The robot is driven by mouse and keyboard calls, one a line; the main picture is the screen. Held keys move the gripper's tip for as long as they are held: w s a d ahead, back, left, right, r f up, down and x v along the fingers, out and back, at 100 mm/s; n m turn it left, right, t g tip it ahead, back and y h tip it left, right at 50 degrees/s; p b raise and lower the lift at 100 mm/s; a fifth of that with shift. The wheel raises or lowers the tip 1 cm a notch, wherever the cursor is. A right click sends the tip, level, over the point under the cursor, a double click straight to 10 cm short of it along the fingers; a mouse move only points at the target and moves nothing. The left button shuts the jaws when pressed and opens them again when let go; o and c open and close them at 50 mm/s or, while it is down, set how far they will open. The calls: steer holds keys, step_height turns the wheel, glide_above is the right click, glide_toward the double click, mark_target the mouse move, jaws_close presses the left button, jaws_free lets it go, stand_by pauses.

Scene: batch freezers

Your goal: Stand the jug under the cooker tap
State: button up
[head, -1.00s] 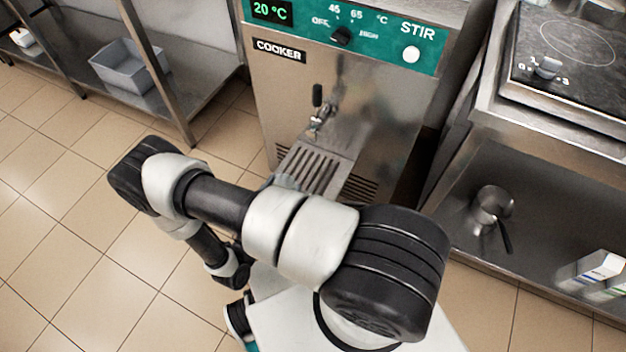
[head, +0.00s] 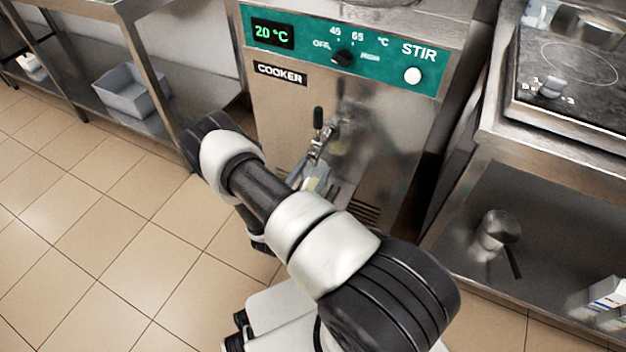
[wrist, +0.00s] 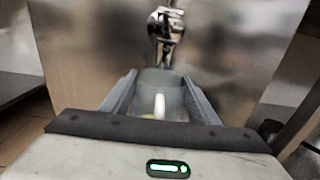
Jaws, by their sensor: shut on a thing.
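The cooker (head: 280,105) is a steel cabinet with a green control panel. The jug (wrist: 178,88) is translucent with a pale handle. My gripper (wrist: 160,76) is shut on it, one finger on each side. In the wrist view the tap (wrist: 165,28) shows just beyond and above the jug. In the head view part of the jug (head: 317,180) shows below the tap. My arm hides its base, so I cannot tell whether it touches the shelf.
A counter with a hob (head: 572,90) stands at the right, with a small steel pan (head: 497,228) on its lower shelf. A grey bin (head: 128,92) sits on a low shelf at the left. The tiled floor at the left is clear.

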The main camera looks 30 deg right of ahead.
mark_target(309, 185)
step_height(309, 185, down, 4)
steer(key=shift+r+b, duration=0.2)
steer(key=shift+b, duration=0.55)
steer(key=shift+r, duration=0.1)
steer(key=o, duration=1.1)
steer(key=shift+o, duration=0.2)
